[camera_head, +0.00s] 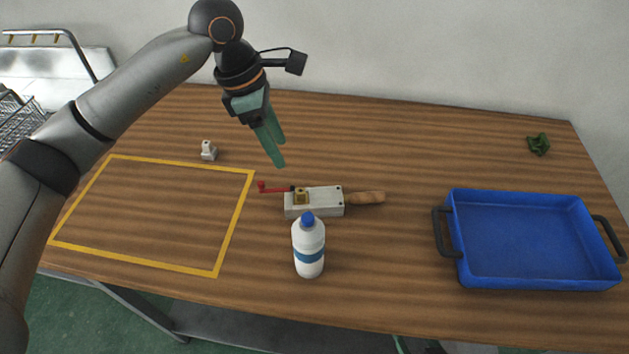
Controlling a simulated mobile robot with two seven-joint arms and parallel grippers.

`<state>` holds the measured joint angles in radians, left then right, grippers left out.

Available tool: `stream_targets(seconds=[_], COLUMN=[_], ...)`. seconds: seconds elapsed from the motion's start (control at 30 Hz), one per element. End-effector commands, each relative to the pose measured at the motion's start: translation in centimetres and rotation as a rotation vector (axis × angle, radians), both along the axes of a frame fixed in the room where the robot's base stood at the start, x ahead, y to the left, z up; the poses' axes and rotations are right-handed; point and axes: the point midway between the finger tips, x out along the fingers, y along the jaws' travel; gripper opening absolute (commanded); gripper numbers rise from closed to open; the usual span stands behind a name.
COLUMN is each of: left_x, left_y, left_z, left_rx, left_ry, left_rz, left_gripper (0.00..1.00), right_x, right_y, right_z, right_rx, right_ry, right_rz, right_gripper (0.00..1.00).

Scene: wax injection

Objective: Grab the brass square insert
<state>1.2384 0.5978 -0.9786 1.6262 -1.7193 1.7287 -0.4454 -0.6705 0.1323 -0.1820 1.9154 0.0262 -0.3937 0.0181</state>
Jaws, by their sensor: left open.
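The small brass square insert (301,196) sits on top of a pale grey block (326,202), toward its left end. The block lies on the wooden table and has a red crank handle (268,187) at its left and a wooden handle (367,198) at its right. My left gripper (281,153) has green fingers, is open and empty, and hangs above the table, behind and a little left of the insert, not touching it. My right gripper is not in view.
A white bottle with a blue cap (309,250) stands just in front of the block. A blue tray (525,240) is at the right. A small white part (208,150) stands behind the yellow outline (166,164). A green object (538,144) lies back right.

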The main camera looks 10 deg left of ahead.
Motion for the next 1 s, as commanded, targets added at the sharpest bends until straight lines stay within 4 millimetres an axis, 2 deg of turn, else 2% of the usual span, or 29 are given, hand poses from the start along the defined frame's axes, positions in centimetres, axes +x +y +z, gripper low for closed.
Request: stream_targets(seconds=[0.17, 0.4, 0.67, 0.9, 1.0], left_x=[-0.1, 0.2, 0.3, 0.3, 0.4], left_y=[-0.4, -1.6, -2.1, -3.1, -3.3], left_z=[-1.5, -5.6, -7.6, -11.1, -11.9], left_rx=[0.001, 0.0, -0.001, -0.001, -0.001], left_ry=[0.006, 0.005, 0.004, 0.004, 0.003], left_rz=[-0.002, 0.0, -0.001, -0.001, 0.0], left_gripper=[0.58, 0.58, 0.58, 0.58, 0.58], right_x=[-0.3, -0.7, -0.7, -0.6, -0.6], right_y=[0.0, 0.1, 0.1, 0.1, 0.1], right_z=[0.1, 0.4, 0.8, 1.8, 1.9], right_rx=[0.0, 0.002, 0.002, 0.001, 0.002], right_ry=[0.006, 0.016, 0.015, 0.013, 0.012], right_rz=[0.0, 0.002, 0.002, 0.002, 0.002], right_gripper=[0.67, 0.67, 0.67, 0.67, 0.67])
